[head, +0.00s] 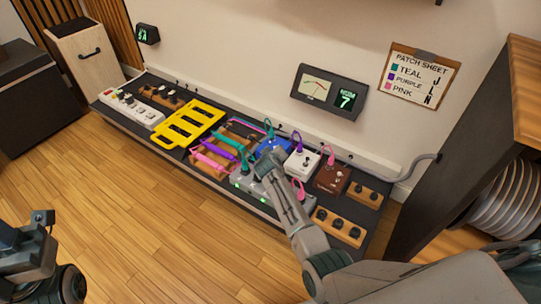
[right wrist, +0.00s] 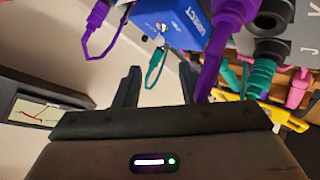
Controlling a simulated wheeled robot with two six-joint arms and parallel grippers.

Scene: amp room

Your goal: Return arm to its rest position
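My right arm reaches over the pedalboard in the head view. Its gripper (head: 264,164) is just in front of the blue pedal (head: 272,145). In the right wrist view the two dark fingers of this gripper (right wrist: 156,88) stand apart with no object clearly held. The blue pedal (right wrist: 170,22) is beyond them, with a teal cable loop (right wrist: 155,66) in the gap. Purple plugs and cables (right wrist: 228,25) and a teal plug (right wrist: 258,78) are close on the right. My left gripper (head: 25,232) is at the lower left, over the floor, its finger opening unclear.
The pedalboard (head: 120,115) runs along the wall with a yellow rack (head: 187,125), a white pedal (head: 301,163) and a brown pedal (head: 331,179). A wooden cabinet (head: 500,150) stands at right. A meter (head: 330,92) and patch sheet (head: 419,78) are above.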

